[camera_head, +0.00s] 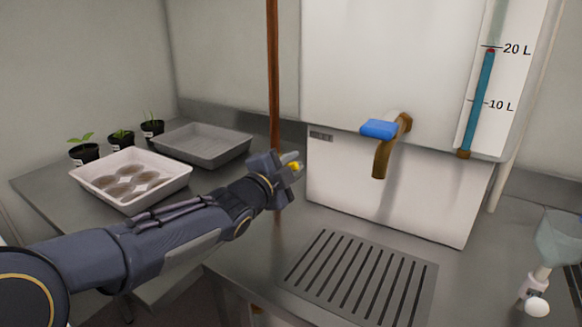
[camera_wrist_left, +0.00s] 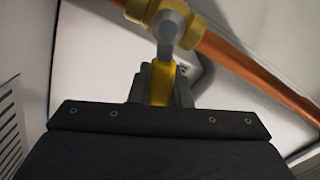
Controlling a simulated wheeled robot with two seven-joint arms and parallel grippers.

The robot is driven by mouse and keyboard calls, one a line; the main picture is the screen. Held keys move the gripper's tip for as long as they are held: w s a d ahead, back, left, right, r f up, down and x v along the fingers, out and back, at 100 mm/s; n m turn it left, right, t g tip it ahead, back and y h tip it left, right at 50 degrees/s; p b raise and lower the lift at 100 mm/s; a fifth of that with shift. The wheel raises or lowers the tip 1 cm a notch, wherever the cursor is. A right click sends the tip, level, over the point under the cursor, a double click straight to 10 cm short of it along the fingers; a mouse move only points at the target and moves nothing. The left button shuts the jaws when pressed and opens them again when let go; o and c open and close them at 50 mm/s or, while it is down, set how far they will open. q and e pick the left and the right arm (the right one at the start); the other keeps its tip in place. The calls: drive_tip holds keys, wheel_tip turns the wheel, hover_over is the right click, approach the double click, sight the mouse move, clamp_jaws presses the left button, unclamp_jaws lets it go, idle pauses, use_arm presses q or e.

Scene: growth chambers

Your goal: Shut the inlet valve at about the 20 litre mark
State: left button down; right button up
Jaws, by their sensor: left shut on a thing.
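My left gripper (camera_head: 284,175) is shut on the yellow valve handle (camera_head: 294,166) beside the copper pipe (camera_head: 273,70). In the left wrist view the handle (camera_wrist_left: 162,84) sits between the fingers and leads up to the yellow valve body (camera_wrist_left: 160,14) on the orange pipe (camera_wrist_left: 245,63). The fingers hide part of the handle. The sight gauge (camera_head: 480,95) on the white tank (camera_head: 390,60) shows a blue column whose red top is just under the 20 L line. My right gripper is not in view.
A brass tap with a blue lever (camera_head: 379,129) sticks out of the tank above a slotted drain grate (camera_head: 305,272). A white tray (camera_head: 105,197), a grey tray (camera_head: 215,158) and small potted plants (camera_head: 84,153) stand at left.

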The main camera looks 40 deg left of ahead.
use_arm(q)
drive_tip(key=m+b, duration=0.1)
drive_tip(key=b, duration=0.1)
drive_tip(key=f+m+b, duration=0.1)
drive_tip(key=m+b, duration=0.1)
drive_tip(key=f+m+b, duration=0.1)
drive_tip(key=m+b, duration=0.1)
drive_tip(key=shift+d+f, duration=0.25)
drive_tip(key=c, duration=1.3)
unclamp_jaws()
drive_tip(key=shift+c, duration=0.2)
drive_tip(key=s+p, duration=0.2)
drive_tip(key=s, duration=0.5)
drive_tip(key=shift+s+d, duration=0.4)
drive_tip(key=shift+d, duration=0.05)
